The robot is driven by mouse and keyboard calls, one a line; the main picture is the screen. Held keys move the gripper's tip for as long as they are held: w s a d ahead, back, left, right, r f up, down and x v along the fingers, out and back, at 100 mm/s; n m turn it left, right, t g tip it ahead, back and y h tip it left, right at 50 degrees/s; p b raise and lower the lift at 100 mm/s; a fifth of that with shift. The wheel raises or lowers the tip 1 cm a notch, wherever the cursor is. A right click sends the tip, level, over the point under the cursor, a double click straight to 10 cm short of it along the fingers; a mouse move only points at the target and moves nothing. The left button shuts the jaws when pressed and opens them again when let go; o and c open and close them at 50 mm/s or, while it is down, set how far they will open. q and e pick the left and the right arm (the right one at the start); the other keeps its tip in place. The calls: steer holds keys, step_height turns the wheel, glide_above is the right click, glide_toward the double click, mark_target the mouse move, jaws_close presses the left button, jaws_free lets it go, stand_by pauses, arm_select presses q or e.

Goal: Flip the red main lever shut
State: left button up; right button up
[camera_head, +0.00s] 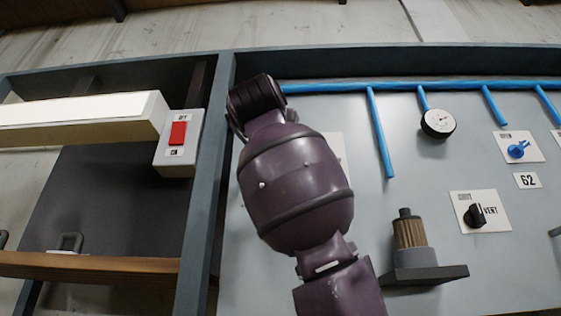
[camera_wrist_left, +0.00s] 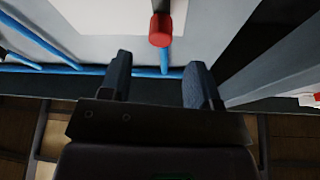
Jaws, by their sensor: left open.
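The red main lever (camera_wrist_left: 160,30) shows in the left wrist view as a short red handle with a rounded end, standing out from a white plate (camera_wrist_left: 100,20) on the grey panel. My left gripper (camera_wrist_left: 159,72) is open, its two dark fingers spread. The lever's end appears in line with the gap between the fingertips, a little beyond them; I cannot tell the exact distance. Nothing is held. In the head view my purple arm hides the lever and the gripper; only an edge of a white plate (camera_head: 340,150) shows beside it. My right gripper is not in view.
A red rocker switch (camera_head: 178,133) sits on a white box left of a grey upright (camera_head: 205,200). Blue pipes (camera_head: 450,86) run along the panel top. A gauge (camera_head: 438,122), blue valve (camera_head: 518,150), black knob (camera_head: 476,214) and filter on a bracket (camera_head: 425,275) stand to the right.

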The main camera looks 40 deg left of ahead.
arm_select(q)
steer(key=p+x, duration=0.1)
steer(key=x, duration=0.5)
steer(key=shift+w+a+r, duration=0.15)
steer(key=shift+w+a, duration=0.05)
steer(key=shift+w, duration=0.05)
steer(key=shift+w+a+r+p, duration=0.2)
steer(key=shift+w+p, duration=0.15)
steer(key=shift+w, duration=0.2)
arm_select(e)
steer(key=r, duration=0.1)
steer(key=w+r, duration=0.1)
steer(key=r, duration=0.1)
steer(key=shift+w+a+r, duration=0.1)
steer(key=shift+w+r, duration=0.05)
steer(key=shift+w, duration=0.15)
arm_select(q)
steer(key=shift+c, duration=0.3)
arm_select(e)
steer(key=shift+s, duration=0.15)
arm_select(q)
steer(key=shift+f, duration=0.1)
steer(key=c, duration=0.5)
jaws_close()
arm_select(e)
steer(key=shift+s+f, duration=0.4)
